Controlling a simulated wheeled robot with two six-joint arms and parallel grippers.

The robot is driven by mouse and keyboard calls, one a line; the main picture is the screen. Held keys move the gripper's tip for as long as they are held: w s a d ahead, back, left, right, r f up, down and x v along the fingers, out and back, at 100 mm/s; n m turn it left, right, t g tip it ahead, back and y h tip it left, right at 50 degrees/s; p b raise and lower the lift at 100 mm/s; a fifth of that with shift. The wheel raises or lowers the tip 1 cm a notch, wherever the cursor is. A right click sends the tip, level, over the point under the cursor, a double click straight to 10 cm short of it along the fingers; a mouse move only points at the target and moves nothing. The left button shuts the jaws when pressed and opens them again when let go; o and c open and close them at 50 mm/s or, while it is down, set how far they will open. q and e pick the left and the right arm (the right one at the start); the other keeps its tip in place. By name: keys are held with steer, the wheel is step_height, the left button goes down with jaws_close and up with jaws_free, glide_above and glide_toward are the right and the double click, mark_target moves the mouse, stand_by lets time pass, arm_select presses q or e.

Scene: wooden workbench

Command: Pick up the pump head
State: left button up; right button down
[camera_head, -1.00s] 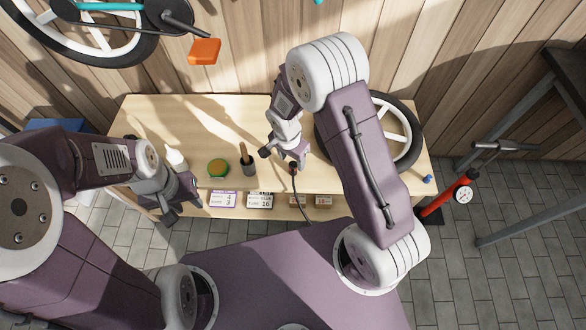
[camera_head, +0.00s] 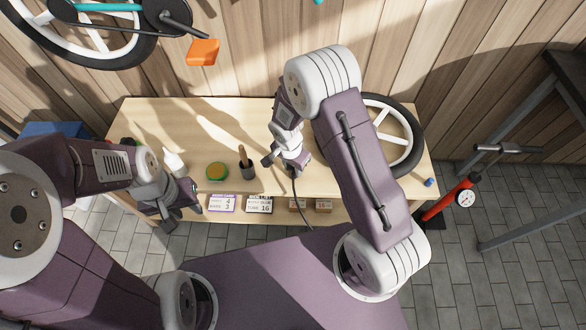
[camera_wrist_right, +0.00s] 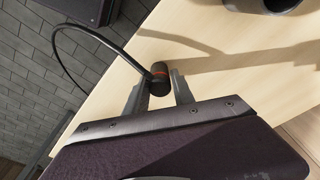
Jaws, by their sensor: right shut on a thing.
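The pump head (camera_wrist_right: 159,75) is a small black piece with an orange-red band, on the end of a thin black hose (camera_wrist_right: 85,32). In the right wrist view it sits between the two grey fingers of my right gripper (camera_wrist_right: 158,92), which is shut on it. It is above or at the bench top; the exact height is unclear. In the head view my right gripper (camera_head: 288,162) is over the front middle of the bench and mostly hides the pump head. The hose hangs down from there (camera_head: 296,200). My left gripper (camera_head: 182,215) is at the bench's front left, its fingers apart and empty.
The wooden bench (camera_head: 220,115) carries a wheel (camera_head: 414,140), a dark cup with a handle (camera_head: 247,170), a green-yellow round tin (camera_head: 216,171) and a white bottle (camera_head: 173,162). Labelled boxes (camera_head: 258,204) stand on the lower shelf. A red pump with a gauge (camera_head: 450,200) stands right.

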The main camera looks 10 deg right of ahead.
step_height(320, 180, up, 4)
steer(key=shift+w+r+p, duration=0.1)
steer(key=shift+r+p, duration=0.15)
steer(key=shift+p, duration=0.65)
steer(key=s+d+r+p, duration=0.2)
steer(key=s+d+r, duration=0.4)
steer(key=d, duration=0.4)
steer(key=shift+s+r, duration=0.15)
steer(key=shift+s, duration=0.05)
